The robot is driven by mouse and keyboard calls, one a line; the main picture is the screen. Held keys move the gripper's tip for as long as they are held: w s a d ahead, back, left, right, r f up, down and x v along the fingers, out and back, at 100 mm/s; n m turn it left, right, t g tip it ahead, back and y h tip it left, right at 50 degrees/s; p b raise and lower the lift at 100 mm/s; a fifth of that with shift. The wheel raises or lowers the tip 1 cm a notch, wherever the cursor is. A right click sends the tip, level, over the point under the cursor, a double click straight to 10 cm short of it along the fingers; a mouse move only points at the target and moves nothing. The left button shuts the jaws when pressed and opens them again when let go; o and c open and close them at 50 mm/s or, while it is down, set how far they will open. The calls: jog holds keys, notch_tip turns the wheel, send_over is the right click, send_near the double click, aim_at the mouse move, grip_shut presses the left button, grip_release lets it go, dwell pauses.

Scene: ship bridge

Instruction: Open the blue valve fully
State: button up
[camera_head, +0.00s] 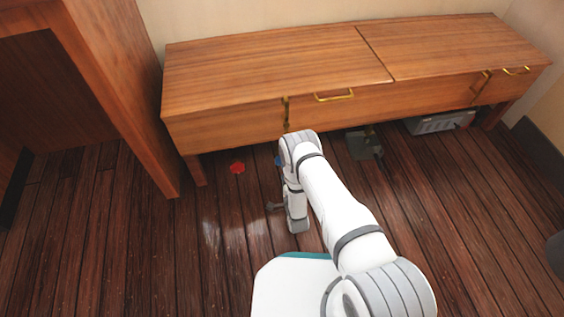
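A small blue object, likely the blue valve (278,160), shows under the front edge of the wooden bench. My arm's white joint hides most of it, so I cannot tell its handle position. My arm reaches forward from the lower right, bends at that joint and comes down over the floor. A small dark part at its end, likely my gripper (273,206), lies left of the lower arm link, nearer to me than the blue object and apart from it. Its fingers are too small to read, and I see nothing held.
A red valve-like piece (237,168) sits left of the blue one, near the bench (270,75). The bench has brass handles and latches. A dark pedal-like object (364,145) and a grey box (440,122) are under its right part. A wooden cabinet (118,85) stands left.

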jog(key=b+x, duration=0.2)
jog(key=x, duration=0.5)
jog(key=shift+w+d+b, duration=0.1)
jog(key=shift+b, duration=0.25)
jog(key=shift+c, duration=0.3)
jog(key=c, duration=0.9)
jog(key=shift+d, duration=0.2)
jog(key=shift+a, duration=0.15)
